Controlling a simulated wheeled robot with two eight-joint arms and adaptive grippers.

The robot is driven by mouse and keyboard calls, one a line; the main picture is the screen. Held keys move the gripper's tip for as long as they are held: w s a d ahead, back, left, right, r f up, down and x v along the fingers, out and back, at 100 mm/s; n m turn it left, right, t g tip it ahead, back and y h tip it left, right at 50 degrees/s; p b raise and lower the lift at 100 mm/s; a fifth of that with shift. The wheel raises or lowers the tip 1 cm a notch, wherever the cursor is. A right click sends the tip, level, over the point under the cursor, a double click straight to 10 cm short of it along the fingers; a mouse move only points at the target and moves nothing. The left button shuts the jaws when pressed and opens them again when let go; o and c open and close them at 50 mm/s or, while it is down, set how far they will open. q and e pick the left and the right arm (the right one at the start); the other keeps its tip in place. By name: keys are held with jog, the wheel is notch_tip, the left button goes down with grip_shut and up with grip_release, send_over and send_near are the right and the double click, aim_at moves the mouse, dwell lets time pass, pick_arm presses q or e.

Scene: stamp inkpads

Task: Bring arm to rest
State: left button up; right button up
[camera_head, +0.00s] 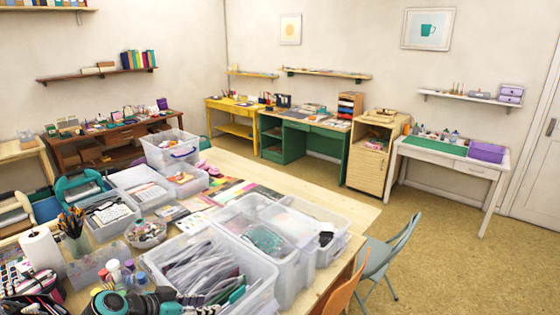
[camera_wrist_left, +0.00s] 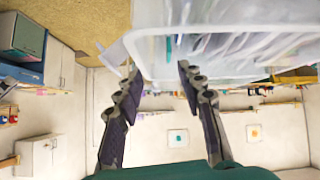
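My left gripper (camera_head: 165,298) shows at the bottom edge of the head view, in front of a clear bin (camera_head: 262,292) of grey and green items. Its teal and dark parts are partly cut off by the frame. In the left wrist view my left gripper (camera_wrist_left: 160,72) has its two dark fingers spread wide apart, with nothing between them. A clear plastic bin (camera_wrist_left: 230,50) lies beyond the fingertips in that view, which is turned on its side or over.
The wooden table (camera_head: 345,210) is crowded with clear bins, a paper roll (camera_head: 40,250), a brush cup (camera_head: 76,240) and a bowl (camera_head: 146,236). A blue-grey chair (camera_head: 388,255) and an orange chair (camera_head: 345,290) stand at its right. Open floor (camera_head: 450,260) lies beyond.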

pick_arm(q)
jog(key=s+d+f+n+y, duration=0.1)
jog(key=s+f+n+y, duration=0.1)
jog(key=s, duration=0.4)
jog(key=s+d+f+n+y, duration=0.2)
jog(key=s+n+y, duration=0.1)
jog(key=s, duration=0.4)
jog(key=shift+d+f+n+g+y+b, duration=0.2)
jog(key=shift+n+g+y+b, duration=0.1)
jog(key=shift+g+y+b, duration=0.15)
